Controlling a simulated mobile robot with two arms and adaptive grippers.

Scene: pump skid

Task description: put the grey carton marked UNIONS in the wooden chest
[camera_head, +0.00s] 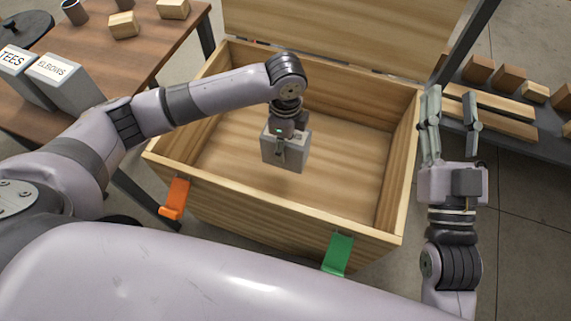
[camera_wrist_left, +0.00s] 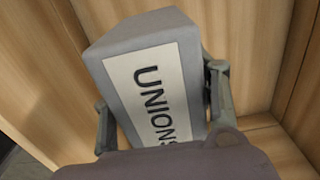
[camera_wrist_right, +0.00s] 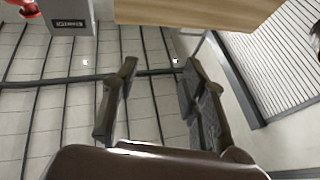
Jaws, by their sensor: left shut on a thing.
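The grey carton marked UNIONS (camera_head: 294,153) is held by my left gripper (camera_head: 283,143) inside the open wooden chest (camera_head: 215,185). In the left wrist view the carton (camera_wrist_left: 125,45) shows its white UNIONS label, with a finger of my left gripper (camera_wrist_left: 160,105) on each side of it. Wooden chest walls and floor (camera_wrist_left: 250,40) surround it there. I cannot tell whether the carton's underside touches the chest floor. My right gripper (camera_head: 449,125) is open and empty, beside the chest's right wall; its spread fingers also show in the right wrist view (camera_wrist_right: 155,95).
The chest lid (camera_head: 340,35) stands open at the back. An orange latch (camera_head: 175,198) and a green latch (camera_head: 338,253) are on the front. A table at left holds the TEES carton (camera_head: 22,75) and ELBOWS carton (camera_head: 70,82). A shelf with wooden blocks (camera_head: 508,76) is at right.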

